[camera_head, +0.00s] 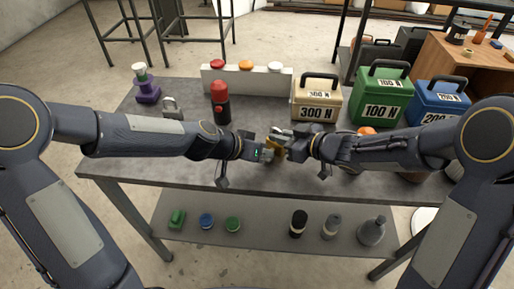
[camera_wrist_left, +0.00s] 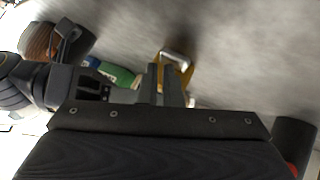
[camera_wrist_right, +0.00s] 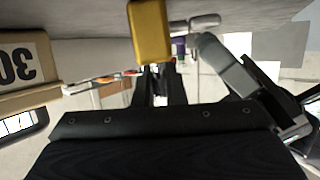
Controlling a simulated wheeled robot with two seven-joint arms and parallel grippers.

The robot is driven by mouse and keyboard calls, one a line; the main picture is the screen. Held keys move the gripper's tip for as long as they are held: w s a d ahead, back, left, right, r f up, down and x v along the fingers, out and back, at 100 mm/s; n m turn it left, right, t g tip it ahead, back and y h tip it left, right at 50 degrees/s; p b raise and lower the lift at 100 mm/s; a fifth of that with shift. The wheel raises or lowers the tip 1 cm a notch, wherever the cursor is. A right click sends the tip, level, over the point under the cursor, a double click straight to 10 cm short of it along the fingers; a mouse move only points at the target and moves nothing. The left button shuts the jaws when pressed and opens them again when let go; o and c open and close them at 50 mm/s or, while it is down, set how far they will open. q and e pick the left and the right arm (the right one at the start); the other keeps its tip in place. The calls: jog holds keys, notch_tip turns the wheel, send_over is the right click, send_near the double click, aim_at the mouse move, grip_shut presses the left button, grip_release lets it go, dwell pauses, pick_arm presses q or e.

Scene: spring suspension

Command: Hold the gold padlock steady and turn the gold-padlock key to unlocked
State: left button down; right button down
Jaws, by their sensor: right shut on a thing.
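The gold padlock (camera_head: 275,153) is between my two grippers, above the front part of the grey table. Its yellow body (camera_wrist_right: 150,32) and silver shackle (camera_wrist_right: 203,21) show in the right wrist view. The shackle also shows in the left wrist view (camera_wrist_left: 175,57). My right gripper (camera_head: 287,145) is shut on the padlock; its fingers (camera_wrist_right: 158,80) meet the body's near end. My left gripper (camera_head: 264,152) comes from the left, its fingers (camera_wrist_left: 166,85) close together against or just before the padlock. I cannot make out the key or whether the left fingers grip anything.
A grey padlock (camera_head: 172,107), a red-topped black cylinder (camera_head: 220,103) and a white panel with coloured buttons (camera_head: 247,80) stand behind. The 300 N (camera_head: 316,98), 100 N (camera_head: 381,95) and 200 N (camera_head: 437,103) cases are at right. The front left tabletop is clear.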

pick_arm(q)
jog(key=shift+s+d+f, duration=0.15)
jog(key=shift+s+f, duration=0.2)
jog(key=shift+f, duration=0.05)
pick_arm(e)
jog(key=shift+w, duration=0.1)
pick_arm(q)
jog(key=shift+w+a+f, duration=0.3)
jog(key=shift+w+a, duration=0.1)
jog(key=shift+a, duration=0.3)
pick_arm(e)
jog(key=shift+d, duration=0.2)
pick_arm(q)
jog(key=r, duration=0.5)
jog(key=shift+d, duration=0.4)
pick_arm(e)
jog(key=shift+w+f, duration=0.1)
jog(key=shift+f, duration=0.05)
jog(key=shift+a, duration=0.15)
pick_arm(q)
jog(key=s+a+r, duration=0.4)
jog(key=s+r, duration=0.2)
jog(key=r, duration=0.1)
pick_arm(e)
jog(key=c, duration=1.4)
grip_release()
jog(key=shift+c, duration=0.2)
pick_arm(q)
jog(key=shift+w+d+r, duration=0.1)
